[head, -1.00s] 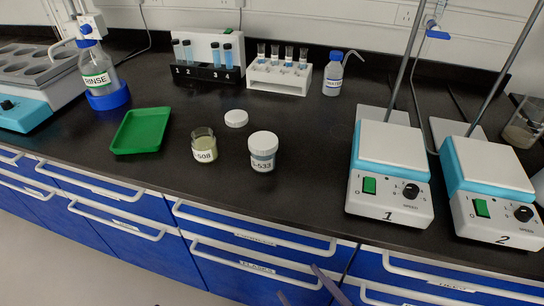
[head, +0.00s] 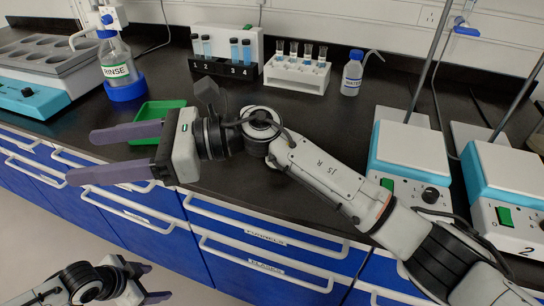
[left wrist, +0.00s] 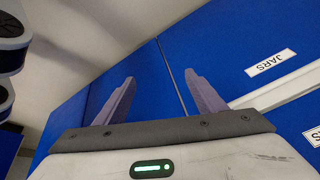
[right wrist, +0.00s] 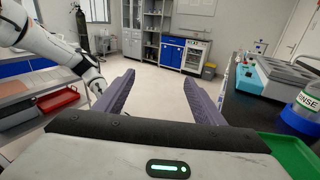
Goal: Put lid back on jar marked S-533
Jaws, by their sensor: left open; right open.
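The jar marked S-533, the other jar and the loose white lid are not visible now. My right arm covers the part of the counter where they stood in the earlier head view. My right gripper (head: 81,157) is open and empty, pointing left in front of the green tray (head: 158,110). It also shows in the right wrist view (right wrist: 168,98). My left gripper (head: 150,283) is open and empty, low at the lower left in front of the drawers. In the left wrist view (left wrist: 158,92) it faces the blue drawer fronts.
The rinse bottle (head: 117,68) stands at the back left. Tube racks (head: 222,68) (head: 297,76) and a water bottle (head: 352,74) line the back. Hotplates (head: 402,160) (head: 503,180) with stands occupy the right. A handled drawer front (head: 260,235) lies below the counter edge.

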